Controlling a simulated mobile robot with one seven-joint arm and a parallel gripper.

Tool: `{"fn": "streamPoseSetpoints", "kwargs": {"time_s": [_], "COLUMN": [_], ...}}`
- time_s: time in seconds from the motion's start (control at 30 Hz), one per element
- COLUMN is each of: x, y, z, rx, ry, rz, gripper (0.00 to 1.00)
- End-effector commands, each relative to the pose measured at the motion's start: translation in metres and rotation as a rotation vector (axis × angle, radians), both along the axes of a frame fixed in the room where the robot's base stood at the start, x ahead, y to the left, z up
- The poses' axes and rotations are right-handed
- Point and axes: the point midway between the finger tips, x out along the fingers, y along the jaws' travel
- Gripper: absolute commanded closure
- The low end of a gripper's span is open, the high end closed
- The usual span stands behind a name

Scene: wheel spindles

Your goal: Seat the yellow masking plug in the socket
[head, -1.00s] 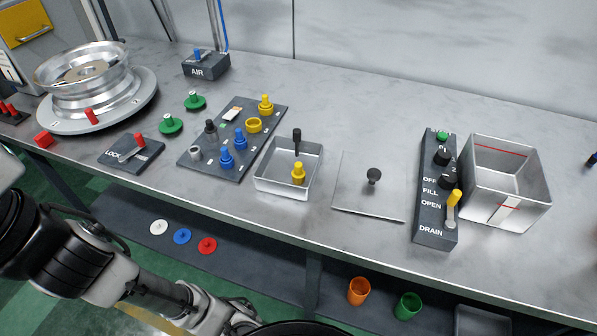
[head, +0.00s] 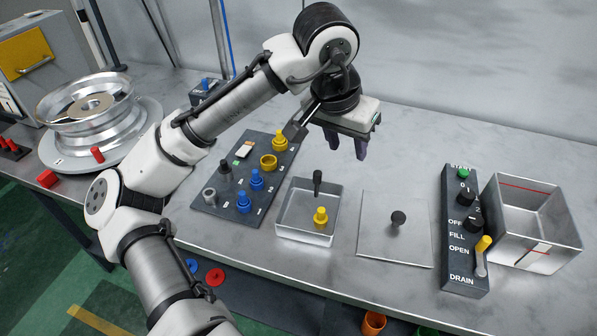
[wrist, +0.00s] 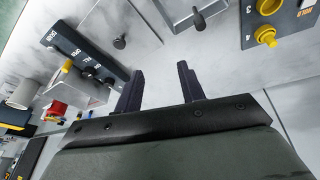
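A yellow plug (head: 279,141) stands at the far end of the dark board, and a yellow ring-shaped socket (head: 268,162) with an open centre sits just in front of it. Both show at the right of the wrist view, the plug (wrist: 265,36) below the ring (wrist: 268,7). A second yellow plug (head: 320,216) stands in the metal tray. I cannot tell which plug is the masking plug. My gripper (head: 347,148) is above the bench, right of the board and behind the tray. Its fingers (wrist: 160,72) are apart with nothing between them.
The dark board (head: 228,204) also carries blue and grey parts.

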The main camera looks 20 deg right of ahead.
Motion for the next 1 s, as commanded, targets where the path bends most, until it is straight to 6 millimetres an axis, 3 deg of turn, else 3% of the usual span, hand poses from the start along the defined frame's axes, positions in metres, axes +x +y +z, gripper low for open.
{"fn": "streamPoseSetpoints", "kwargs": {"time_s": [0.1,0.2,0.6,1.0], "x": [-0.013,-0.017,-0.019,-0.018], "y": [0.022,0.032,0.033,0.03], "z": [-0.02,-0.027,-0.096,-0.131], "rx": [0.212,0.287,0.298,0.296], "ry": [0.1,0.135,0.144,0.143], "rz": [0.013,0.019,0.019,0.017], "gripper": [0.61,0.61,0.61,0.61]}}
